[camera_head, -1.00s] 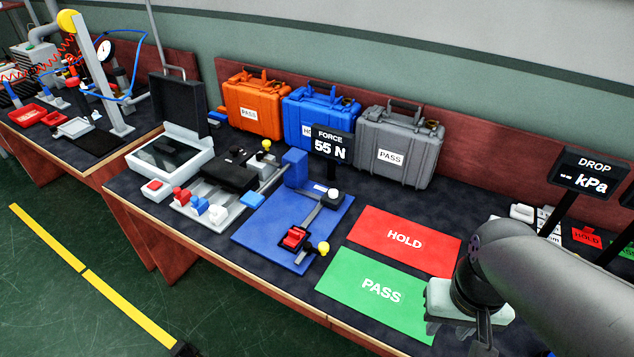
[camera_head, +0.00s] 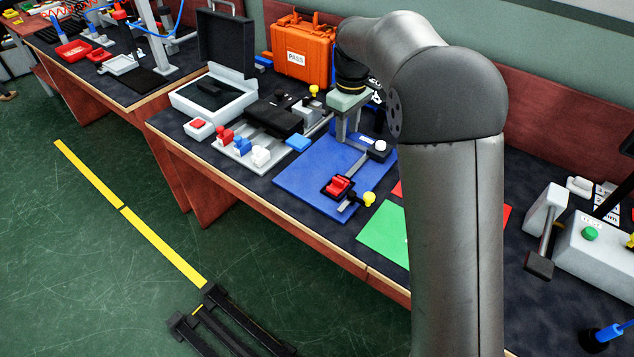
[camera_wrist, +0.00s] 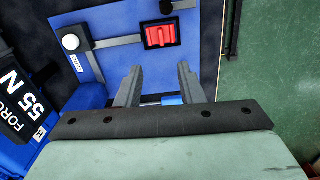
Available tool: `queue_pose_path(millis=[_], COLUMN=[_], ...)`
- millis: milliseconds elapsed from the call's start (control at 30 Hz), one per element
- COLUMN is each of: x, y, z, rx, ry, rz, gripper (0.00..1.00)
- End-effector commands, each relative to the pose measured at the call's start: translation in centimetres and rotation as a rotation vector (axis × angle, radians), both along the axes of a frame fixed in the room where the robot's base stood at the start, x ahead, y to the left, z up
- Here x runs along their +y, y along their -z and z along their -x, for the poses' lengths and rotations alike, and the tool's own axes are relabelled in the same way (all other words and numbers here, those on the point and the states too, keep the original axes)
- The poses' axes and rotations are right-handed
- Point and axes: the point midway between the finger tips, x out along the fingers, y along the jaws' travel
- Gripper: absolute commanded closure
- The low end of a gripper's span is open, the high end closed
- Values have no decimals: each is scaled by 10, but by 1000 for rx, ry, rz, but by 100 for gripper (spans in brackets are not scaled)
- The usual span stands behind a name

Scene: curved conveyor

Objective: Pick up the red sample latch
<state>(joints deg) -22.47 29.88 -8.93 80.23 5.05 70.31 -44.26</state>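A red latch-like piece (camera_head: 338,187) sits in a black holder on the blue fixture plate (camera_head: 300,182). It also shows in the wrist view (camera_wrist: 160,34), beyond my fingertips. Another red piece (camera_head: 224,136) stands at the left end of a row with a blue piece (camera_head: 243,146) and a white piece (camera_head: 261,157) on a grey rack. I cannot tell for sure which red piece is the sample latch. My gripper (camera_wrist: 159,70) is open and empty above the blue plate, apart from both red pieces.
The force display (camera_wrist: 18,98) stands close at left in the wrist view. An orange case (camera_head: 300,45) stands at the back. A green mat (camera_head: 385,235) lies right of the plate.

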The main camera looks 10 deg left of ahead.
Motion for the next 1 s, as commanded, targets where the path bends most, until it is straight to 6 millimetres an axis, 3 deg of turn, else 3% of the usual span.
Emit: queue_pose_path(millis=[233,633,1000], x=[12,11,9], y=[25,108,141], z=[-11,-10,-8], rx=[1,1,1], ry=[-52,-51,-49], rz=[7,7,7], gripper=[65,65,65])
